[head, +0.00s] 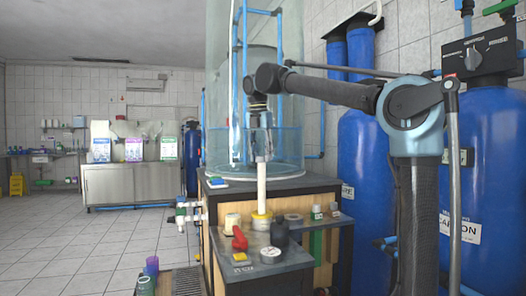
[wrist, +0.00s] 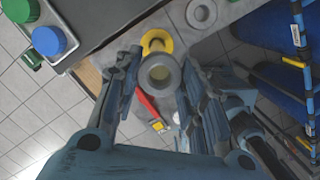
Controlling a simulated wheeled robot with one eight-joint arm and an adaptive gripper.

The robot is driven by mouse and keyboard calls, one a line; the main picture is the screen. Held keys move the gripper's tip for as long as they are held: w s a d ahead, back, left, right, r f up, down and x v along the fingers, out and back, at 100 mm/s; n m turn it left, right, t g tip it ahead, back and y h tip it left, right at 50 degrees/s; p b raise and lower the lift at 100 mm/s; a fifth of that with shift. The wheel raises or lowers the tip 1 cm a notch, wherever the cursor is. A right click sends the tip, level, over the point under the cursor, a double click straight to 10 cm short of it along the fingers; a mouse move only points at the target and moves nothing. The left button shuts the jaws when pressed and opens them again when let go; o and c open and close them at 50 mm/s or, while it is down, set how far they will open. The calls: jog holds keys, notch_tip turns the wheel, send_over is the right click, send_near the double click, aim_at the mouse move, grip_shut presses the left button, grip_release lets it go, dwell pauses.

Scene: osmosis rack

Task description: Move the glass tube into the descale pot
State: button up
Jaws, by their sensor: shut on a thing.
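My gripper (head: 262,148) points down over the front bench in the head view. It is shut on a pale upright tube (head: 262,187), taken as the glass tube. In the wrist view, the tube's round grey end (wrist: 160,74) shows between my two fingers (wrist: 162,98). A yellow-rimmed round piece (head: 261,216), which looks like the descale pot, is at the tube's lower end. It also shows as a yellow ring (wrist: 157,41) in the wrist view. I cannot tell whether the tube's lower end is inside it, touching it or just above.
A cream jar (head: 232,222), a red-handled piece (head: 240,240), a dark cylinder (head: 280,236) and a grey disc (head: 270,255) stand close around. A grey ring (head: 293,218) lies to the right. A large clear tank (head: 225,100) rises behind; blue tanks (head: 366,170) stand at right.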

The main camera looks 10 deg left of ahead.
jog(key=shift+f, duration=0.4)
send_over(261, 203)
jog(key=w, duration=0.1)
jog(key=shift+w+f, duration=0.1)
jog(key=shift+f, duration=3.75)
jog(key=shift+f, duration=3.9)
jog(key=shift+f, duration=1.35)
jog(key=o, duration=0.9)
jog(key=shift+o, duration=0.4)
jog(key=o, duration=0.3)
